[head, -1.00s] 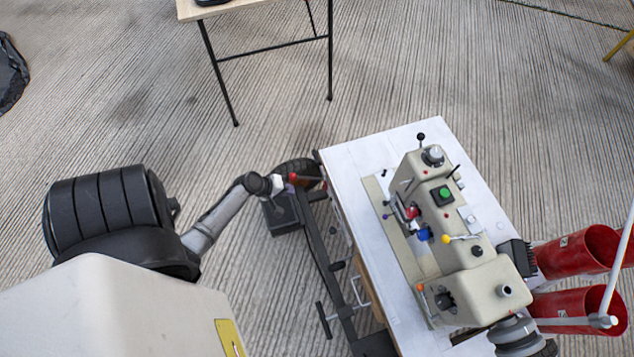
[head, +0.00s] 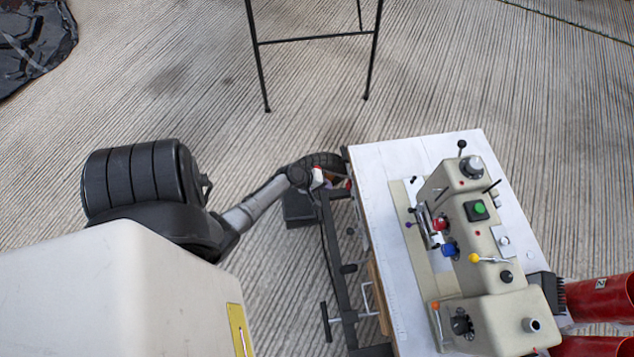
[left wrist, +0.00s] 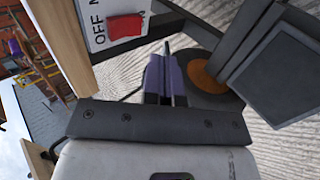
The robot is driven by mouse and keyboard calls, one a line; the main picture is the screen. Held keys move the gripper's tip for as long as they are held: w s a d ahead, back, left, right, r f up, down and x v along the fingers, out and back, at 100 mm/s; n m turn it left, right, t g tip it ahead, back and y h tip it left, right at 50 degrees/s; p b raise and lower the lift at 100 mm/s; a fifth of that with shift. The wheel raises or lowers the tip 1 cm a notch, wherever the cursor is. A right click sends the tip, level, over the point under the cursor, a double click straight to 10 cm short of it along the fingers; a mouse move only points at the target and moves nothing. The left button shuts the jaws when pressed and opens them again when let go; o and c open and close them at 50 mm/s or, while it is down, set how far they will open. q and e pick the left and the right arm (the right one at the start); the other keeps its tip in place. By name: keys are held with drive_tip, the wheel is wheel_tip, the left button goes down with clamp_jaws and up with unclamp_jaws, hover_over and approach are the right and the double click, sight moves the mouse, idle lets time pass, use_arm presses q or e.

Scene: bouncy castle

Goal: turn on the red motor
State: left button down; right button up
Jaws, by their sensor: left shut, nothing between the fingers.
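A red switch (left wrist: 125,26) sits on a white plate (left wrist: 98,38) marked "OFF" at the top of the left wrist view; the second word on the plate is cut off. My left gripper (left wrist: 166,75) has purple fingers, shut and empty. The fingers are to the right of and below the switch in that view, apart from it in the picture. In the head view the left gripper (head: 339,184) is at the left edge of the machine table (head: 375,175), low and partly hidden. I cannot make out the switch in the head view. My right gripper is not in view.
A beige machine (head: 475,235) with a green button (head: 480,208) and coloured knobs stands on the table. Red cylinders (head: 600,298) are at the right.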

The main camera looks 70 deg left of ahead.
sight(349, 184)
use_arm(q)
drive_tip(key=w, duration=0.1)
drive_tip(key=w+f+b, duration=0.1)
drive_tip(key=w, duration=0.1)
drive_tip(key=w+f+b, duration=0.1)
drive_tip(key=w, duration=0.1)
drive_tip(key=shift+w+d+f, duration=0.1)
drive_tip(key=shift+w+d, duration=0.15)
drive_tip(key=shift+d, duration=0.15)
